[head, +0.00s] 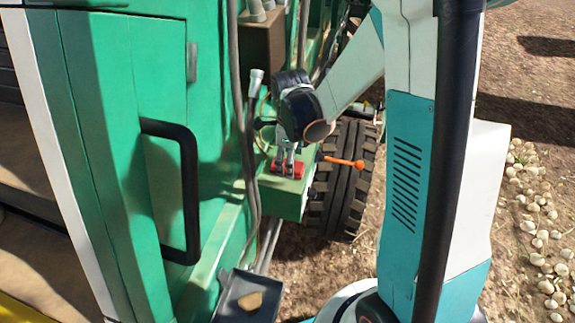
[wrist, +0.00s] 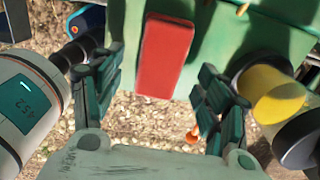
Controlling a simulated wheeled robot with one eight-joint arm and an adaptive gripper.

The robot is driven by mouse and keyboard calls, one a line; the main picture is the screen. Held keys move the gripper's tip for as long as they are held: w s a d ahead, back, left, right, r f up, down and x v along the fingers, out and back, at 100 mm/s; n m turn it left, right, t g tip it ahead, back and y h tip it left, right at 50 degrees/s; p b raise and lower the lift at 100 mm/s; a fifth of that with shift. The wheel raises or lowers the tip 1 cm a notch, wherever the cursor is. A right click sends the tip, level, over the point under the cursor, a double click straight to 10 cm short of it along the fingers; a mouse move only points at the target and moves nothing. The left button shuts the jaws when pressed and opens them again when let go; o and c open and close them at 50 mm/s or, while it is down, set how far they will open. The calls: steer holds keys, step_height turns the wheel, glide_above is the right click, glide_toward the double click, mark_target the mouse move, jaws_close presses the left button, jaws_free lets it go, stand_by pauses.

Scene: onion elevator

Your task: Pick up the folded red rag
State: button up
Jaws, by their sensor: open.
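The folded red rag (head: 287,168) lies on top of a green box (head: 281,199) beside the machine's tire. In the wrist view the rag (wrist: 165,56) is a red, flat rectangular block on the green surface, between and beyond my fingertips. My gripper (head: 288,155) is directly above the rag in the head view. In the wrist view my gripper (wrist: 160,88) is open, with one finger on each side of the rag and a gap to both. I cannot tell exactly how far the fingertips are above it.
A lever with an orange handle (head: 344,162) sticks out right of the box, before the tire (head: 343,190). A grey-topped lever (head: 254,84) and hoses stand at left. A green panel with a black handle (head: 184,190) is nearer. Onions (head: 540,235) lie on the ground at right.

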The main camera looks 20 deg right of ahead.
steer(key=shift+f, duration=0.9)
steer(key=c, duration=1.2)
steer(key=shift+r, duration=0.1)
steer(key=shift+c, duration=0.2)
